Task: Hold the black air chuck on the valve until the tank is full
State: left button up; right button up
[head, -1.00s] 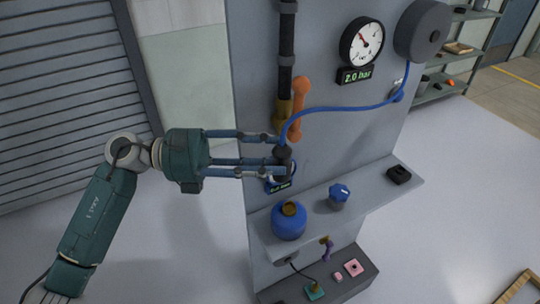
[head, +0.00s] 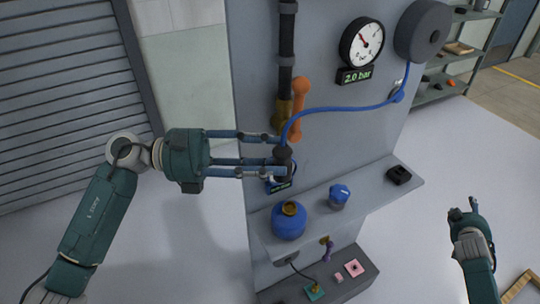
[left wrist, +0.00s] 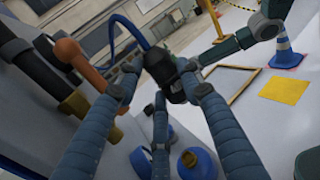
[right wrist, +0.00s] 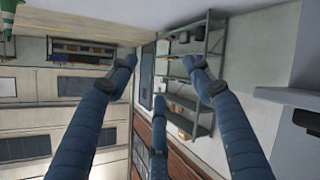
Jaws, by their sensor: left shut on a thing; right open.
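My left gripper (head: 282,160) is shut on the black air chuck (head: 283,153) at the end of the blue hose (head: 345,107). In the left wrist view the chuck (left wrist: 160,64) sits between its fingers. The blue tank (head: 288,225) stands upright on the shelf below, with a brass-coloured valve top (head: 290,208). The chuck is above the tank and apart from it. The tank also shows in the left wrist view (left wrist: 198,167). My right gripper (head: 463,212) is open and empty at the right, away from the panel.
A round gauge (head: 362,42) hangs above a display (head: 355,75) reading 2.0 bar. A blue-capped container (head: 338,197) and a black block (head: 398,174) stand on the shelf (head: 365,202). An orange handle (head: 299,105) is beside the pipe.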

jog(key=s+a+f+n+g+y, duration=0.1)
jog(key=s+a+f+g, duration=0.1)
jog(key=s+a+f, duration=0.65)
jog(key=s+a+f+g+y, duration=0.15)
jog(key=s+a+f, duration=0.35)
jog(key=f, duration=0.7)
jog(key=s+a+f+n+g+y, duration=0.1)
jog(key=s+a+f+y, duration=0.1)
jog(key=s+a+f, duration=0.55)
jog(key=s+a+f+g+y, duration=0.1)
jog(key=s+a+f, duration=0.4)
jog(key=s, duration=0.6)
jog(key=s+a+f+g+y, duration=0.1)
jog(key=s+a+f, duration=0.4)
jog(key=s, duration=0.6)
jog(key=s+a+f+g+y, duration=0.1)
jog(key=s+a+f+g, duration=0.2)
jog(key=s, duration=0.8)
notch_tip(320, 180, down, 2)
jog(key=shift+s+a+f, duration=0.1)
jog(key=shift+s+a, duration=0.15)
jog(key=shift+a, duration=1)
jog(key=shift+g, duration=0.25)
